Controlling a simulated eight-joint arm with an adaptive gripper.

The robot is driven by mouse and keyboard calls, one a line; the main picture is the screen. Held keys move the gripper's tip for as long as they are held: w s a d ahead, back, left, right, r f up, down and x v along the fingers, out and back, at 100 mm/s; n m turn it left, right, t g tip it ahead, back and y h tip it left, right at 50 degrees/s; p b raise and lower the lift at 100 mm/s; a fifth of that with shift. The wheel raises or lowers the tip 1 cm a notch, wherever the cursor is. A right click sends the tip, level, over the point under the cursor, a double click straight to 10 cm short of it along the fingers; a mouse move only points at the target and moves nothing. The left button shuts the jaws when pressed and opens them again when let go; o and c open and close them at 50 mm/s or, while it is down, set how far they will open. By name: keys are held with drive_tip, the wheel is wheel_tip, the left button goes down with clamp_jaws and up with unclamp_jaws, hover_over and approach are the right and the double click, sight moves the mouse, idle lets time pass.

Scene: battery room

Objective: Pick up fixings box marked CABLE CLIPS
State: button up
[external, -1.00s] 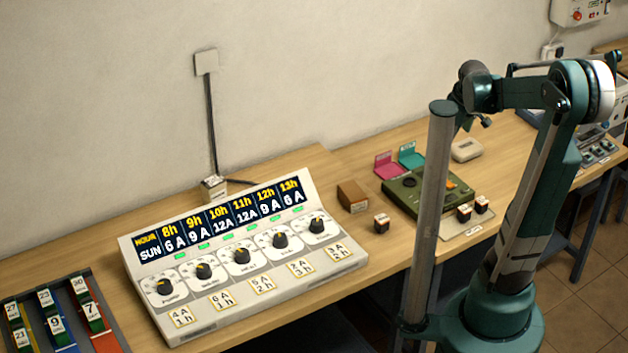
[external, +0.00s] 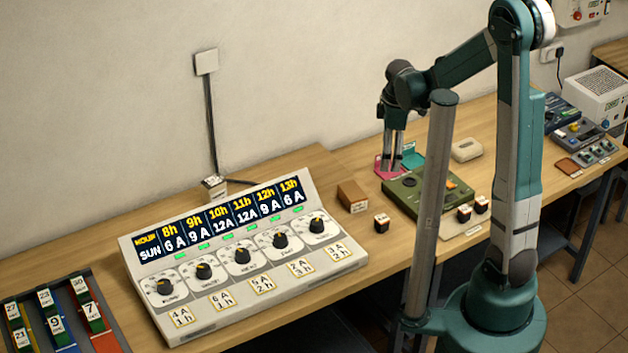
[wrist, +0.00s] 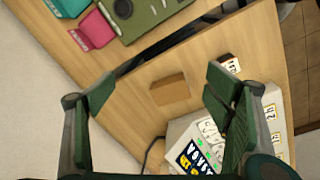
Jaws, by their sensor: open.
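A small brown box (external: 352,196) stands on the wooden bench, between the grey dial panel and the green device. It has a pale label on its front, too small to read, so I cannot confirm CABLE CLIPS. In the wrist view the brown box (wrist: 170,90) lies between the spread fingers, further off, with its plain top showing. My gripper (external: 391,166) points down near the pink card, to the right of and behind the box. In the wrist view my gripper (wrist: 161,84) is open and empty, with nothing touching the fingers.
The grey dial panel (external: 245,262) is left of the box. A small dark block (external: 381,223) stands just right of it. The green device (external: 404,194), pink card (external: 381,172) and teal card (external: 412,159) are further right. A grey post (external: 436,200) stands in front.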

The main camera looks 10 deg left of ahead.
sight(353, 191)
drive_tip(key=s+a+f+n, duration=0.1)
drive_tip(key=a+f, duration=0.1)
drive_tip(key=a, duration=0.1)
drive_tip(key=s+a+f+n, duration=0.1)
drive_tip(key=a+f+n, duration=0.1)
drive_tip(key=a+f, duration=0.1)
drive_tip(key=s+a+f+n+g+p, duration=0.1)
drive_tip(key=a+f+n, duration=0.1)
drive_tip(key=a, duration=0.2)
drive_tip(key=shift+s+a+f+h, duration=0.15)
drive_tip(key=shift+s+h, duration=0.2)
drive_tip(key=shift+h, duration=0.05)
drive_tip(key=shift+f, duration=0.15)
drive_tip(key=shift+f, duration=1.15)
drive_tip(key=shift+f, duration=0.1)
drive_tip(key=shift+w+f, duration=0.1)
drive_tip(key=shift+f, duration=2.4)
drive_tip(key=c, duration=1.1)
drive_tip(key=shift+o, duration=0.2)
